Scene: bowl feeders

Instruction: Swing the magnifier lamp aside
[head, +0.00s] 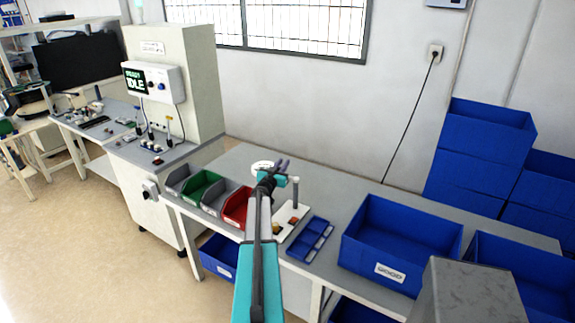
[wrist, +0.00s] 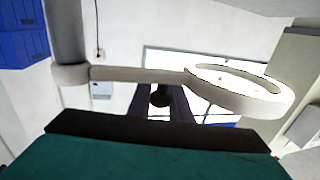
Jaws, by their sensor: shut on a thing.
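The magnifier lamp (wrist: 135,75) fills the upper wrist view: a grey post at left, a pale horizontal arm, and a white ring (wrist: 282,97) at the right end. In the head view its ring (head: 262,164) shows just left of my gripper (head: 279,166), and its short post (head: 295,192) stands to the right on the bench. In the wrist view my gripper (wrist: 161,98) has its dark fingers at the lamp arm, either side of a small dark knob. They are shut on the lamp; the exact contact is partly hidden.
Grey, green and red bins (head: 201,187) line the bench (head: 335,190) left of my arm. A white board with small parts (head: 288,222) and a blue divided tray (head: 309,240) lie right. Larger blue crates (head: 385,272) stand further right. The bench behind the lamp is clear.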

